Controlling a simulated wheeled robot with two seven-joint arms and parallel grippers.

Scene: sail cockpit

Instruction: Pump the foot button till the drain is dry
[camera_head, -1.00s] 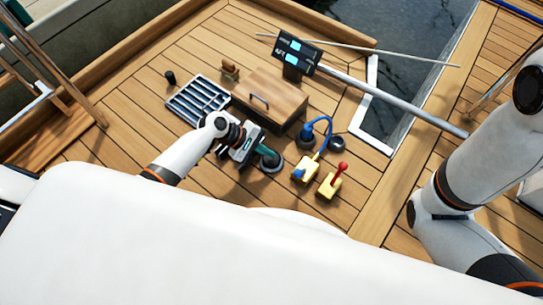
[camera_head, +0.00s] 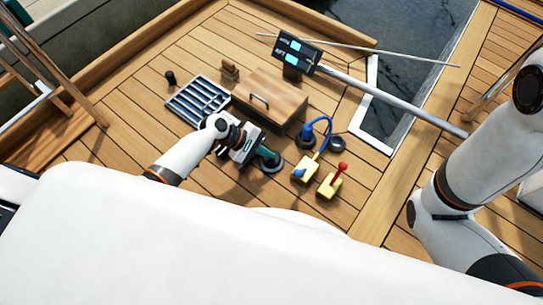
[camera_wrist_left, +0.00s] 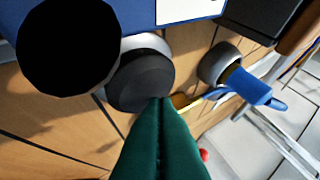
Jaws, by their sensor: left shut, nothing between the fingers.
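The foot button (camera_head: 271,164) is a round black cap in a grey ring on the deck, and it also shows in the left wrist view (camera_wrist_left: 140,84). My left gripper (camera_head: 264,152) has its green fingers shut with nothing between them. In the left wrist view its fingertips (camera_wrist_left: 163,101) overlap the button's lower edge; I cannot tell whether they touch it. The drain (camera_head: 197,101) is a dark slatted grate in a white frame, left of the wooden box; I cannot tell whether it holds water. My right arm comes in at the right, but its gripper is out of view.
A wooden box (camera_head: 270,94) with a handle stands behind the button. A display (camera_head: 297,51) is beyond.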

